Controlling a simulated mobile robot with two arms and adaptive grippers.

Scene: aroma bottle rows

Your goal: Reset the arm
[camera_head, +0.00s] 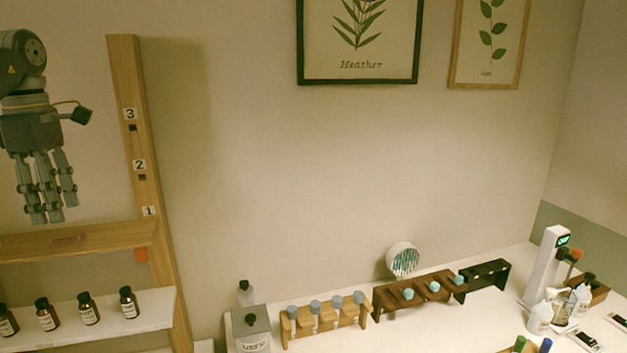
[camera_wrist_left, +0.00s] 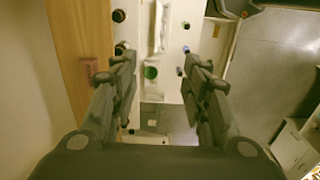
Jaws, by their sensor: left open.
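My left gripper (camera_head: 47,190) hangs fingers-down at the upper left of the head view, in front of the wall and above the wooden shelf board (camera_head: 75,240). It is open and empty. In the left wrist view its two fingers (camera_wrist_left: 162,90) stand apart with a gap between them. Several dark bottles with white labels (camera_head: 88,309) stand in a row on the white shelf (camera_head: 150,312) below. Dark bottle caps (camera_wrist_left: 119,16) show beyond the fingers in the wrist view. My right gripper is not in either view.
A wooden post (camera_head: 150,180) with number tags 3, 2 and 1 stands right of my left gripper. On the white counter are a grey box (camera_head: 248,330), a light wooden rack (camera_head: 325,322), a brown rack (camera_head: 415,295), a black rack (camera_head: 487,275) and a white dispenser (camera_head: 546,265).

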